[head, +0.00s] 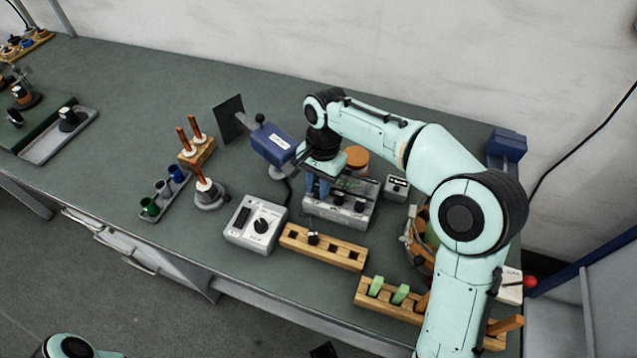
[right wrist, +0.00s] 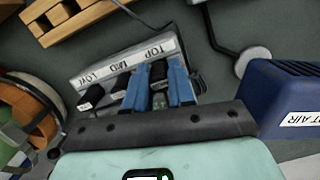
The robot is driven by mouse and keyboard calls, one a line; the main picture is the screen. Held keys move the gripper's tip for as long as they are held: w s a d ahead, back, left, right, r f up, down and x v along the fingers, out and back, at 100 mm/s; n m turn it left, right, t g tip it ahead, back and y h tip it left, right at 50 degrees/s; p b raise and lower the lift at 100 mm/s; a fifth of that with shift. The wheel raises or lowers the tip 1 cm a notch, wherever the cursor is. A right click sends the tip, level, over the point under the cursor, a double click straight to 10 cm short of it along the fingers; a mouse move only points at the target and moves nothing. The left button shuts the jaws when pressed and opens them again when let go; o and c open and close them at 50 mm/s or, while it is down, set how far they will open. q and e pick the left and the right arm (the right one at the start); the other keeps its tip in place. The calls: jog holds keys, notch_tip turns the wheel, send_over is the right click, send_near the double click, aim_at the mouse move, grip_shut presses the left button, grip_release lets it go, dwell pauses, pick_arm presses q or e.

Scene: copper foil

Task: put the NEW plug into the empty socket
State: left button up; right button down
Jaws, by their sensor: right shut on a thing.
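A grey socket box (head: 323,210) stands near the bench's middle. Its label strip reads TOP, MID, LOW in the right wrist view (right wrist: 128,62). Two black plugs sit at the MID (right wrist: 118,85) and LOW (right wrist: 91,97) positions. My right gripper (right wrist: 158,90) has its blue fingers shut on a black plug (right wrist: 158,74) at the TOP position. I cannot tell how deep this plug sits, and no NEW mark is readable. My left gripper is not in view.
A blue hot-air unit (head: 272,143) stands close left of my right gripper. A grey dial box (head: 255,224) is left of the rack. A small grey box (head: 396,188) and a copper-coloured spool (head: 357,157) are close right.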

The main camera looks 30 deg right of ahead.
aim_at(317, 186)
jog(key=c, duration=0.6)
grip_release()
jog(key=shift+o, duration=0.2)
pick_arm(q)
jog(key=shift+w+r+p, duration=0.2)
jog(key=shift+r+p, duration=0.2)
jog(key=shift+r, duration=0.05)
pick_arm(e)
jog(key=shift+r, duration=0.45)
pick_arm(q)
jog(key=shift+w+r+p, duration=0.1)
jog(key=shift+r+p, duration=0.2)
pick_arm(e)
jog(key=shift+r, duration=0.35)
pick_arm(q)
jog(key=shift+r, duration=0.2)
pick_arm(e)
jog(key=shift+r, duration=0.3)
jog(key=shift+r+p, duration=2.7)
jog(key=shift+r, duration=0.8)
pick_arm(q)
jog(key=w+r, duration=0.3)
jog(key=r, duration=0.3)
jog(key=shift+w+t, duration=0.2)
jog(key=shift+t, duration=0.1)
pick_arm(e)
jog(key=shift+f, duration=0.1)
